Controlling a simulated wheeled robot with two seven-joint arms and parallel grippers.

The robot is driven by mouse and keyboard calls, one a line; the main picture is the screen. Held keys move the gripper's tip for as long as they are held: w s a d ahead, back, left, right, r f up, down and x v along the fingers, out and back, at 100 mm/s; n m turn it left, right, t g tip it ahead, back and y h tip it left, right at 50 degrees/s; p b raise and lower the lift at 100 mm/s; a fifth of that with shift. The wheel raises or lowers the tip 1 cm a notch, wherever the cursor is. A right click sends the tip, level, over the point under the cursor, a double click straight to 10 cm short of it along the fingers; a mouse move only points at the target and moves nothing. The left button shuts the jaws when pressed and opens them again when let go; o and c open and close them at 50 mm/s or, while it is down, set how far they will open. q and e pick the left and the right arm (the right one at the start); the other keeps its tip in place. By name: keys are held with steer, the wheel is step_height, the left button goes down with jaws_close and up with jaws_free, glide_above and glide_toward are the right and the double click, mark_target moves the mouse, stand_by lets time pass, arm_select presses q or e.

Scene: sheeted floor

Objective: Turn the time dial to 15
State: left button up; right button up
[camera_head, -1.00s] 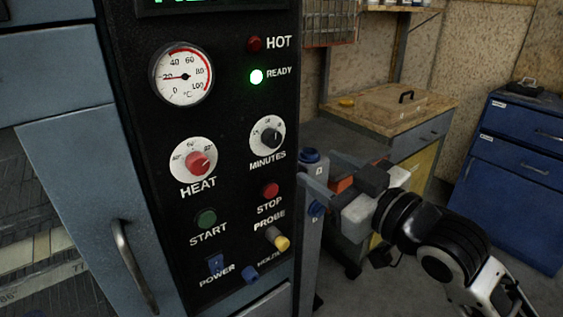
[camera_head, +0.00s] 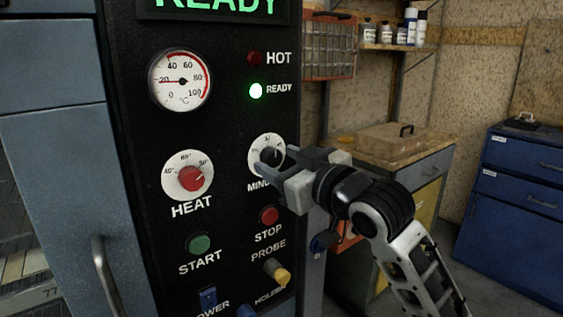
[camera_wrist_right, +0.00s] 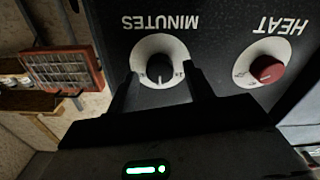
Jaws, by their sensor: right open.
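The time dial, a black knob on a white scale marked MINUTES (camera_head: 266,143), is on the black panel, partly covered by my right gripper in the head view. In the right wrist view the knob (camera_wrist_right: 160,68) shows upside down, with a light pointer line towards the picture's bottom, the dial's upper side. My right gripper (camera_head: 272,163) is open at the dial. In the wrist view its two fingertips (camera_wrist_right: 158,84) stand to either side of the knob, with a gap visible on both sides. Contact cannot be told. My left gripper is out of view.
The red HEAT knob (camera_head: 190,179) is left of the dial. Below are the red STOP button (camera_head: 269,215), green START button (camera_head: 199,244) and yellow-tipped PROBE knob (camera_head: 278,272). The READY lamp (camera_head: 256,91) glows green. A wooden-topped cabinet (camera_head: 405,150) stands behind my right arm.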

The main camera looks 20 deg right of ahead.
steer(key=shift+w+a, duration=0.1)
steer(key=shift+w, duration=0.05)
steer(key=c, duration=1)
